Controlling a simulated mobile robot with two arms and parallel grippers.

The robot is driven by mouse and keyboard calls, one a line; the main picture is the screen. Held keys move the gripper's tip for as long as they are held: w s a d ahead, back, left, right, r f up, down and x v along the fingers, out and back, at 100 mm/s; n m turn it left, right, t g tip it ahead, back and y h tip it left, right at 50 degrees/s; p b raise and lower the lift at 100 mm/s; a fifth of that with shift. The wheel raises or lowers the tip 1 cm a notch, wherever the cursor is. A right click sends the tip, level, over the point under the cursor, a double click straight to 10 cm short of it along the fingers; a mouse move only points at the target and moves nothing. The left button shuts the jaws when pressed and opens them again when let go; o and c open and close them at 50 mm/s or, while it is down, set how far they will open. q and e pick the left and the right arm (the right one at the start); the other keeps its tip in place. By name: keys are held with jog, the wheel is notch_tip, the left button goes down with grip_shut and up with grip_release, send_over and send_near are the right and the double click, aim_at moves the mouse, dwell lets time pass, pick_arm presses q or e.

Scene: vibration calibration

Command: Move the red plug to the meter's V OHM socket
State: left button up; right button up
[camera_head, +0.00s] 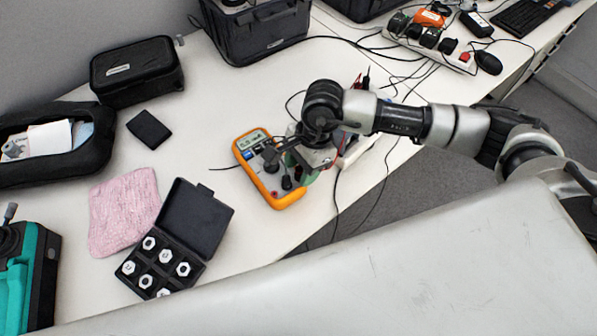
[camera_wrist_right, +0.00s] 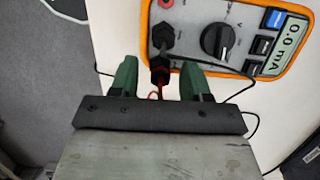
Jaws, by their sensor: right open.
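The orange-rimmed meter (camera_head: 291,199) lies on the table under my right gripper; in the wrist view its display (camera_wrist_right: 290,33) reads 0.0 mA. My right gripper (camera_wrist_right: 159,68) is open, with its green fingers on either side of the red plug (camera_wrist_right: 160,72), a dark body with a red lead. I see a gap on both sides of the plug. It is at the meter's near edge; how deep it sits I cannot tell. A black plug (camera_wrist_right: 162,38) stands in the socket beyond. A red-ringed socket (camera_wrist_right: 166,3) shows past that. My left gripper is not in view.
A black case of white hex pieces (camera_head: 205,215), a pink cloth (camera_head: 124,208) and a small black block (camera_head: 149,129) lie to the left. A black crate (camera_head: 262,35) and a power strip (camera_head: 440,50) stand behind. Loose cables run near the meter.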

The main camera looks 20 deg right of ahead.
grip_shut()
jog(key=shift+f+b, duration=0.35)
jog(key=shift+b, duration=0.6)
dwell(1.6)
grip_release()
jog(key=shift+r, duration=0.1)
